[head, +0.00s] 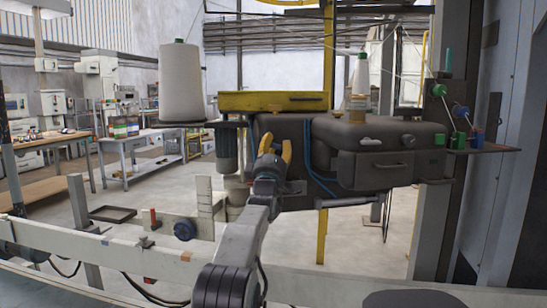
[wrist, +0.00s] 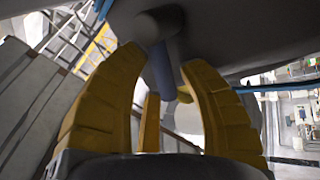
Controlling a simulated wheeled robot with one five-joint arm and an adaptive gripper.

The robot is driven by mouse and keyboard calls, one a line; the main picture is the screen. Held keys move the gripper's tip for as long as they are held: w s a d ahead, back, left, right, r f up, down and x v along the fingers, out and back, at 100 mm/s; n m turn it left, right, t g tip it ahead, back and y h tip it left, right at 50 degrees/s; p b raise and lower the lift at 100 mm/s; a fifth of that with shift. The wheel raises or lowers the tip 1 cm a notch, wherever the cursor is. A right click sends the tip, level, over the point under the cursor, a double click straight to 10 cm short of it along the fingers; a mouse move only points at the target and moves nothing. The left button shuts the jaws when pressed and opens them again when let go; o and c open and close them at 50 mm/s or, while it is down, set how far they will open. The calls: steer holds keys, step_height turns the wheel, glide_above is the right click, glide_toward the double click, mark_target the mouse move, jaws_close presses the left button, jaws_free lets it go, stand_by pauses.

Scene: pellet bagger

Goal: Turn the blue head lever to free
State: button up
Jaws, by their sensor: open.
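The blue head lever (wrist: 163,73) shows in the wrist view as a short blue-grey rod hanging from a rounded grey hub (wrist: 151,25). My gripper (wrist: 165,58) is open, its yellow fingers on either side of the lever. A clear gap shows on the left; on the right the finger looks close, and I cannot tell whether it touches. In the head view my gripper (head: 277,143) is at the left part of the dark sewing head (head: 333,132). I cannot make out the lever there, and its marked positions are not readable.
A blue hose (head: 312,165) runs close to the right of my gripper.

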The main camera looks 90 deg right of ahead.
steer(key=shift+a, duration=0.1)
steer(key=v, duration=1.1)
steer(key=shift+a+f, duration=0.25)
steer(key=shift+a, duration=0.05)
stand_by(0.9)
